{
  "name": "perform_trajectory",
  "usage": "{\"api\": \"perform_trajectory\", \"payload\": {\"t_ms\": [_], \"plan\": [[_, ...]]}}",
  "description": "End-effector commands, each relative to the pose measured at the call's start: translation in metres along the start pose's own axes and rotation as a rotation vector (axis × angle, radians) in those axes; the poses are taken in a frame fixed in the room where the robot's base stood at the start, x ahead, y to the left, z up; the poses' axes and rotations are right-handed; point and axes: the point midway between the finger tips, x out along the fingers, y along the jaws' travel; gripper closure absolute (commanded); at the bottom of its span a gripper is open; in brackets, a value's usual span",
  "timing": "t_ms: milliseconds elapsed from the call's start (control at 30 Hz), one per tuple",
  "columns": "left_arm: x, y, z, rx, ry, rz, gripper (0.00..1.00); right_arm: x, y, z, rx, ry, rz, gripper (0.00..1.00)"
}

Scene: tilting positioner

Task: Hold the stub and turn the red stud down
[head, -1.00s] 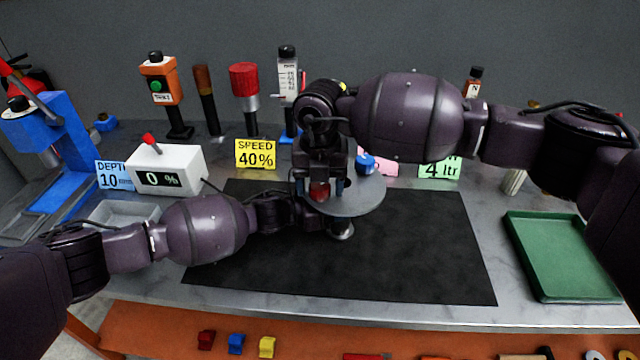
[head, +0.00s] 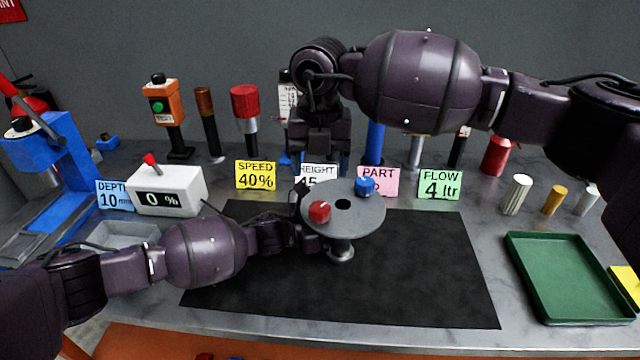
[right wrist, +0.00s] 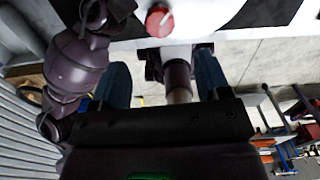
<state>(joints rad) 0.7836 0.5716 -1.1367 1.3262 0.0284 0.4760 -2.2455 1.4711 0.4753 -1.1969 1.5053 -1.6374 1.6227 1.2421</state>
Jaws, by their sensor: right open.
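The positioner's round grey plate (head: 345,222) sits on a short metal post (head: 341,251) over the black mat. The red stud (head: 319,211) stands at the plate's left front, and a blue stud (head: 365,186) at its back right. My right gripper (head: 319,168) is open and empty, above and behind the red stud and apart from it. The right wrist view shows its two blue fingers (right wrist: 164,80) with the red stud (right wrist: 159,20) beyond them. My left gripper (head: 306,236) is at the plate's left, by the post; its fingertips and any stub between them are hidden.
A white box reading 0 % (head: 168,190) stands at the left. Label cards, such as the yellow SPEED card (head: 256,175), and several upright tools line the back. A green tray (head: 570,277) lies at the right. The mat's right part (head: 430,270) is clear.

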Motion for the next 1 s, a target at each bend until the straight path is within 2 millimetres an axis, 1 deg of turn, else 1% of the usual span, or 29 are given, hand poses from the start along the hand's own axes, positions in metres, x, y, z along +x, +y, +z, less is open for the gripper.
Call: {"api": "perform_trajectory", "payload": {"t_ms": [33, 100, 200, 567, 667, 733, 900, 1000], "plan": [[0.0, 0.0, 0.0, 0.0, 0.0, 0.0, 1.0, -0.007, 0.0, 0.0, 0.0, -0.002, 0.0, 0.3], [0.0, 0.0, 0.0, 0.0, 0.0, 0.0, 1.0, -0.013, 0.0, 0.0, 0.0, -0.001, 0.0, 0.3], [0.0, 0.0, 0.0, 0.0, 0.0, 0.0, 1.0, -0.018, 0.0, 0.0, 0.0, 0.001, -0.001, 0.3], [0.0, 0.0, 0.0, -0.001, 0.0, 0.0, 1.0, -0.02, 0.0, 0.0, 0.0, 0.001, -0.001, 0.3], [0.0, 0.0, 0.0, -0.001, 0.0, 0.0, 1.0, -0.015, -0.002, -0.001, 0.004, 0.01, 0.0, 0.3], [0.0, 0.0, 0.0, -0.001, 0.0, 0.0, 1.0, -0.007, -0.008, 0.0, 0.016, 0.026, 0.002, 0.3], [0.0, 0.0, 0.0, -0.001, 0.0, 0.0, 1.0, 0.012, -0.034, 0.0, 0.059, 0.08, 0.065, 0.3], [0.0, 0.0, 0.0, 0.0, 0.0, 0.0, 1.0, 0.015, -0.045, -0.001, -0.053, 0.083, 0.136, 0.3]]}}
